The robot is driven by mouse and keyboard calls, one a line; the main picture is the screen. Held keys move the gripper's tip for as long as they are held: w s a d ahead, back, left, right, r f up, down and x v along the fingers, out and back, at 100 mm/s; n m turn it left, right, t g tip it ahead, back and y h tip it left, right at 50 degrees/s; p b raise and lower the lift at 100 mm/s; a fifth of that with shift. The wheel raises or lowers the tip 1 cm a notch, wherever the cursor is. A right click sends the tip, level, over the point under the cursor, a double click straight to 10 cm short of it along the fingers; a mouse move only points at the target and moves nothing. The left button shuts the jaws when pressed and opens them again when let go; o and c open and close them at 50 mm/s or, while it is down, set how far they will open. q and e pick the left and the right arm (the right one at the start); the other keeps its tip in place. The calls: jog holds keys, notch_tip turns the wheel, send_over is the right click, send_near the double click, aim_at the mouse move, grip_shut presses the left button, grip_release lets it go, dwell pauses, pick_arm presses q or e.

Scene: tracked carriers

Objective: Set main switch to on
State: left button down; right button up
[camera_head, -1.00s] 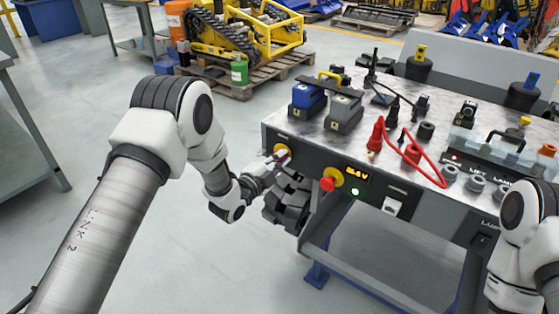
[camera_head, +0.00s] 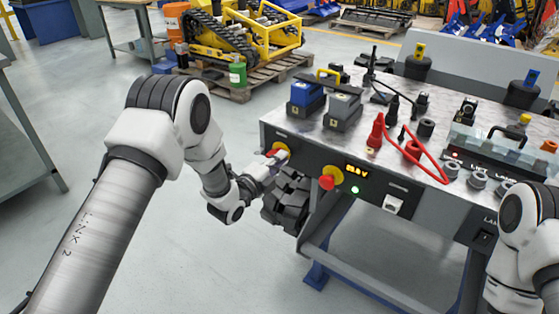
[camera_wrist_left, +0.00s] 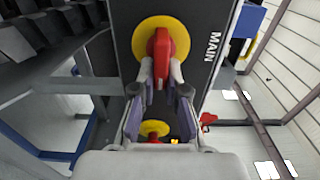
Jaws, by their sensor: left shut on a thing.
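The main switch is a red handle (camera_wrist_left: 161,44) on a round yellow plate (camera_wrist_left: 148,27), beside the word MAIN on the dark front panel. In the head view the yellow plate (camera_head: 283,148) is at the panel's left end. My left gripper (camera_wrist_left: 162,72) is shut on the red handle, with one finger on each side of it. In the head view my left gripper (camera_head: 268,162) reaches the switch from the left and partly hides it. The handle runs up and down in the wrist view. My right arm shows at the right edge; its gripper is out of view.
A red knob (camera_head: 327,183) on a yellow plate sits right of the main switch, near a lit display (camera_head: 357,170) and a green light (camera_head: 355,190). Battery blocks (camera_head: 343,108), red cables and connectors crowd the metal bench top (camera_head: 283,120).

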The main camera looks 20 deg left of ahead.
pick_arm(q)
jog(key=shift+f, duration=0.1)
jog(key=c, duration=1.2)
grip_release()
jog(key=shift+s, duration=0.1)
jog(key=v, duration=1.2)
